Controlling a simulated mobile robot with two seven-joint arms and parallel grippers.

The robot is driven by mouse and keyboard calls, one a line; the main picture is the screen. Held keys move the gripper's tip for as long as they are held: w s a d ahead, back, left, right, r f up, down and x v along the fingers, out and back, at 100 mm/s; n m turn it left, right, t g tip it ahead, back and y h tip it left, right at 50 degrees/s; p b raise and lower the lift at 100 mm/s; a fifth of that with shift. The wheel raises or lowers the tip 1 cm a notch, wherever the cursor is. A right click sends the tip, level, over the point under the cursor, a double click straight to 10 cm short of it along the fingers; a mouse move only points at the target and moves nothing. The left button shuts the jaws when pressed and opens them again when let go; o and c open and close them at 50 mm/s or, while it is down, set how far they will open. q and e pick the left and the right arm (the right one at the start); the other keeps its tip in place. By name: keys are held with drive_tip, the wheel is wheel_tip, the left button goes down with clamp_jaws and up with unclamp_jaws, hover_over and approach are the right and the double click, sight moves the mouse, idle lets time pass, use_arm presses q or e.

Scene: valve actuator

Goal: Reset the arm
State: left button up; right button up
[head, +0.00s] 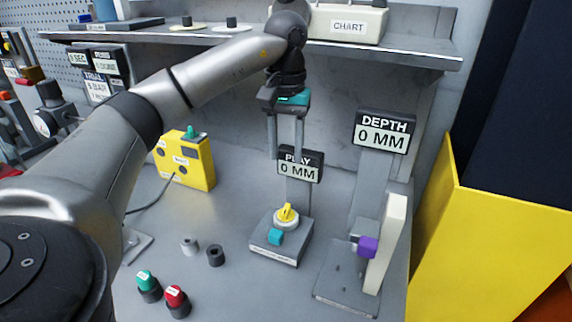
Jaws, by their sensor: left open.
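My left arm comes in from the left, and its left gripper (286,152) points down with its two fingers apart and nothing between them. It hangs in front of the PLAY display (301,166), which reads 0 MM and is partly hidden by the fingers. Below it stands a grey base (283,248) with a yellow knob (287,213) on a white disc and a teal block (275,237) at its front. The gripper is apart from the knob. My right gripper is not in view.
A DEPTH display (383,132) reads 0 MM, above a stand with a purple knob (368,246) and a white upright plate (388,243). A yellow box (188,158), green button (146,281) and red button (175,296) stand left. A shelf (400,52) overhangs the back.

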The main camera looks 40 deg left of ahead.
use_arm(q)
drive_tip(key=shift+r, duration=0.35)
idle(0.3)
